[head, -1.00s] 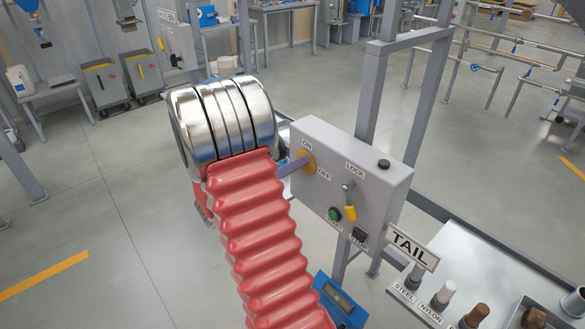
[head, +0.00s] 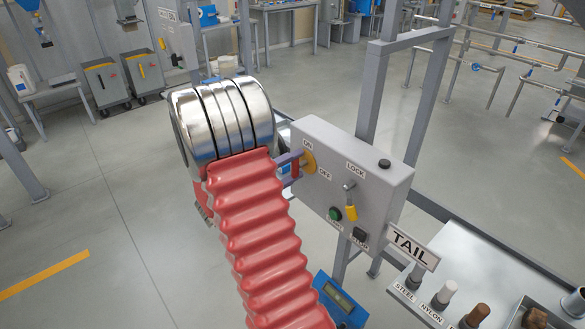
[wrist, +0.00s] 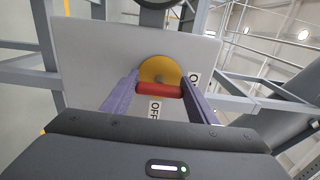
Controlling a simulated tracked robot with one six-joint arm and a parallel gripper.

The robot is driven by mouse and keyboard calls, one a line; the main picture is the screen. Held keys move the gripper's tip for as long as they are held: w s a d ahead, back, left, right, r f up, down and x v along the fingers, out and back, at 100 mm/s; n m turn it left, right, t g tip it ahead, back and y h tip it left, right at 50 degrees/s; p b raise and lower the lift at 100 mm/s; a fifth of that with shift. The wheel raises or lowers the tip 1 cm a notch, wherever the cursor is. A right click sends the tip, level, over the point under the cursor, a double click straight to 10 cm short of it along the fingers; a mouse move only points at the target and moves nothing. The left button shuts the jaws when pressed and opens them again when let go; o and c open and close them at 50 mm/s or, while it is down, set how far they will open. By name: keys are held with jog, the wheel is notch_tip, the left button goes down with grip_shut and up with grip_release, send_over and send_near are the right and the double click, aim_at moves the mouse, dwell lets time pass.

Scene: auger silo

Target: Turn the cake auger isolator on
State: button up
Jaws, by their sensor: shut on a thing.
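A grey control box (head: 345,180) carries a yellow round isolator plate (head: 309,161) between the ON and OFF labels. In the wrist view the plate (wrist: 160,70) has a red handle (wrist: 159,90) lying crosswise over its lower part, with OFF just below and part of ON at the right. My gripper (wrist: 160,84) has its two purple fingers at the two ends of the handle and is shut on it. In the head view the gripper (head: 292,163) is partly hidden behind my red ribbed arm cover.
The box also has a LOCK lever (head: 350,200), a green button (head: 335,213) and a black button (head: 360,234). A TAIL sign (head: 412,248) hangs at its lower right corner. A grey post frame (head: 372,95) stands behind. A metal tray (head: 455,255) lies at right.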

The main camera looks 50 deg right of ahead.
jog(key=shift+w+f, duration=0.1)
jog(key=shift+w, duration=0.05)
jog(key=o, duration=0.8)
jog(key=shift+o, duration=1.2)
jog(key=shift+a, duration=0.15)
jog(key=v, duration=1.3)
jog(key=shift+a, duration=0.25)
